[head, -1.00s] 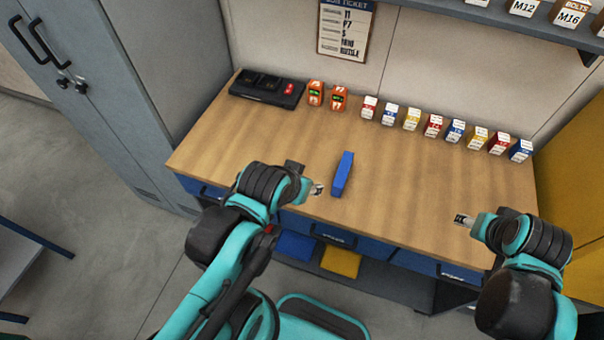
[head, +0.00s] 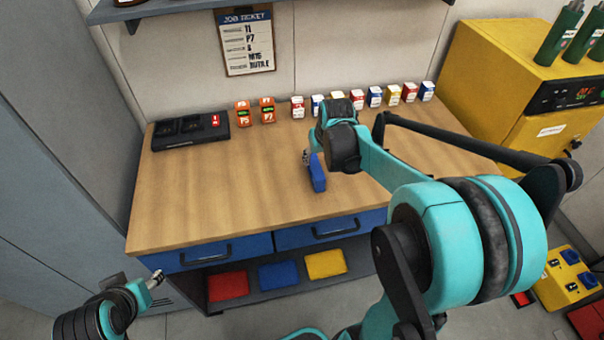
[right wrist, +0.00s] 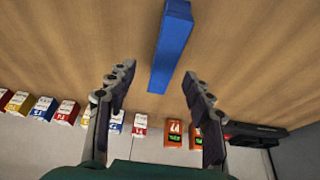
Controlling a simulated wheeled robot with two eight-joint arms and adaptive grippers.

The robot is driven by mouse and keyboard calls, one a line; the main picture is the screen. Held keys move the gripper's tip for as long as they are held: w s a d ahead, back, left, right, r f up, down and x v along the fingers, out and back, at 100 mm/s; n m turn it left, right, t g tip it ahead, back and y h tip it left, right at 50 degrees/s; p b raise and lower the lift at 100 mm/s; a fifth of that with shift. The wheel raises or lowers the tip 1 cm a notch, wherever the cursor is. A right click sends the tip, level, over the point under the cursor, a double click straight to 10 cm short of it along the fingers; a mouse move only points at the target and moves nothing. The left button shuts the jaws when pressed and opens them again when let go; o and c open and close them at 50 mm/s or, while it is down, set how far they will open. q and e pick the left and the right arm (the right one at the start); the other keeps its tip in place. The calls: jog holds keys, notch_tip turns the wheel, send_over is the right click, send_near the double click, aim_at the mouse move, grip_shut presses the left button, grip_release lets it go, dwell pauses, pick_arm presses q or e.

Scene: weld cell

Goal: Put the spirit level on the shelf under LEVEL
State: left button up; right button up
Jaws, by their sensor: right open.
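The spirit level, a blue bar (head: 318,175), lies on the wooden workbench (head: 220,190) near its front middle; it also shows in the right wrist view (right wrist: 171,45). My right gripper (head: 307,157) is just at the level in the head view. In the right wrist view its two fingers (right wrist: 158,75) are spread apart, with the level's near end between and beyond them; no contact is visible. My left gripper (head: 155,279) is low at the left, off the bench front, too small to judge. A grey lower shelf (head: 240,298) runs under the bench. I can read no LEVEL label.
Red (head: 228,285), blue (head: 279,274) and yellow (head: 326,264) pads lie on the lower shelf. A black charger tray (head: 190,128), two orange devices and several small boxes line the bench's back. A yellow cabinet (head: 510,80) stands at right.

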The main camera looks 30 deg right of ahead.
aim_at(315, 164)
jog(key=shift+w+d+f, duration=0.15)
jog(key=shift+w+f, duration=0.05)
jog(key=shift+f, duration=0.4)
jog(key=b+x, duration=0.1)
jog(key=x, duration=0.1)
jog(key=a+b+x, duration=0.1)
jog(key=x, duration=0.1)
jog(key=shift+w+f+b, duration=0.1)
jog(key=shift+f+b, duration=0.15)
jog(key=shift+b, duration=0.1)
jog(key=shift+w+d+f, duration=0.15)
jog(key=shift+f, duration=0.1)
jog(key=shift+r, duration=0.15)
grip_shut()
